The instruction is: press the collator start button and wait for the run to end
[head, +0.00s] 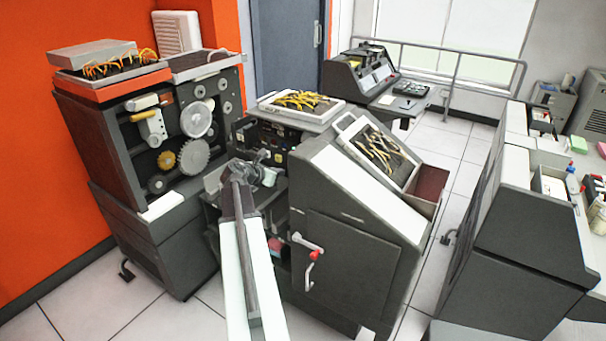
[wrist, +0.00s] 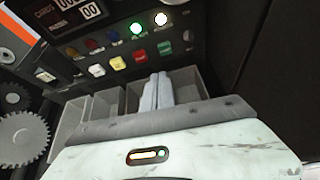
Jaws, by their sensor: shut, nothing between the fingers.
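The collator (head: 355,240) is the dark grey machine in the middle of the head view. I cannot read which is labelled start. Above them a green lamp (wrist: 137,28) and a white lamp (wrist: 161,19) are lit. My gripper (wrist: 160,78) is shut and empty, its tips just below the green button in the picture; contact is not visible.
Grey card pockets (wrist: 103,108) lie below the panel, around my fingers. A counter display (wrist: 92,12) shows digits above. A geared machine (head: 180,130) stands left. A red-knobbed lever (head: 313,253) projects from the collator's front. Floor is clear at right of it (head: 455,165).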

